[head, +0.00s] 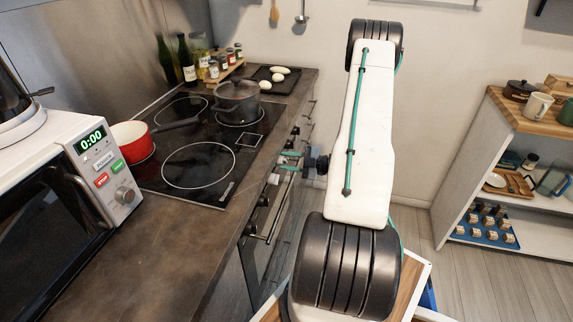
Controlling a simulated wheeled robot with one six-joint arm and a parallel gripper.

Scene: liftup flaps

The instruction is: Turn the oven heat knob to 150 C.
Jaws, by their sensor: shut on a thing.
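The oven front (262,232) runs along the counter edge under the hob, seen at a steep angle. A row of dark knobs is on it, with one knob (264,200) and another (251,228) showing nearer to me. My gripper (289,161) is at this row, its teal fingers pointing left at the panel. It is shut on a knob, which is mostly hidden between the fingers. I cannot tell from this view which knob is the heat knob, nor read its marks or angle.
The black hob (200,165) holds a red pan (133,142) and a dark pot (237,101). A microwave (85,165) stands at the left on the counter. An open shelf (470,170) is at the right. My arm crosses the middle of the view.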

